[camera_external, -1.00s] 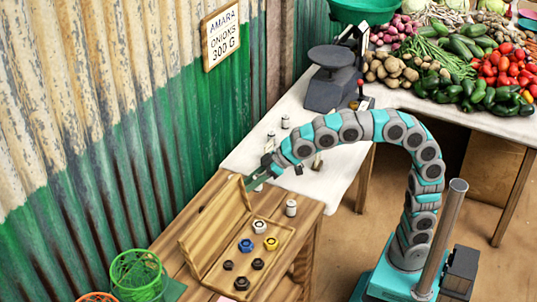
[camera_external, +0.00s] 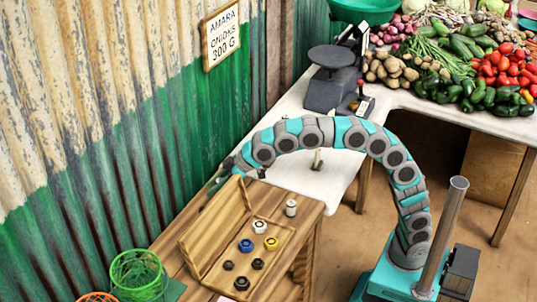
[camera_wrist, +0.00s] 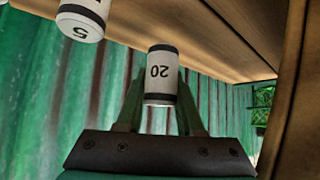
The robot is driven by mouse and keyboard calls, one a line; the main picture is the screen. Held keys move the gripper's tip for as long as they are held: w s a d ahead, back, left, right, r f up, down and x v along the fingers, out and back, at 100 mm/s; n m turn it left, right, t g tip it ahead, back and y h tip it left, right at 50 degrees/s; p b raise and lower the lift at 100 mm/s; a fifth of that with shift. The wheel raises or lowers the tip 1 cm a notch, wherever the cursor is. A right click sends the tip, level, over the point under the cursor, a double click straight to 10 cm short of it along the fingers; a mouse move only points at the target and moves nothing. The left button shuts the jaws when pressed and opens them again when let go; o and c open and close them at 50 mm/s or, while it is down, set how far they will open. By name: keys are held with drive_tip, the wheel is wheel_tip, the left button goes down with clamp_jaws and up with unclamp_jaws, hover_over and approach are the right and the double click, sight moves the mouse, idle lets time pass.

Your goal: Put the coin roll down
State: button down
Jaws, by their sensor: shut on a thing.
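The coin roll (camera_wrist: 161,72), a white cylinder with dark bands marked 20, is between the two green fingers of my gripper (camera_wrist: 159,95) in the wrist view. The fingers are shut on it, and its number reads upside down. In the external view my gripper (camera_external: 218,182) is low at the left, behind the raised lid of the wooden box (camera_external: 216,222). The held roll cannot be made out there. A second white roll marked 5 (camera_wrist: 82,18) is at the top left of the wrist view, apart from the held one.
The box's open tray holds a white, a blue (camera_external: 246,246), a yellow (camera_external: 271,243) and several dark nuts. A white roll (camera_external: 291,207) stands on the wooden table. A green basket (camera_external: 137,275) is at the front left. The corrugated wall (camera_external: 140,150) is close to my gripper.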

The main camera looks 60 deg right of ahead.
sight(221, 179)
drive_tip(key=w, duration=0.1)
drive_tip(key=w+a, duration=0.1)
drive_tip(key=w, duration=0.1)
drive_tip(key=shift+a+f, duration=0.25)
drive_tip(key=shift+w+a+r, duration=0.1)
drive_tip(key=shift+w+a, duration=0.1)
drive_tip(key=shift+w, duration=0.3)
drive_tip(key=shift+f+p, duration=0.3)
drive_tip(key=shift+f, duration=1.5)
drive_tip(key=shift+f, duration=0.2)
drive_tip(key=c, duration=0.5)
unclamp_jaws()
drive_tip(key=shift+c, duration=0.2)
drive_tip(key=shift+r, duration=0.1)
drive_tip(key=shift+s+r, duration=0.1)
drive_tip(key=shift+r, duration=0.05)
drive_tip(key=v, duration=1.2)
drive_tip(key=shift+b, duration=0.35)
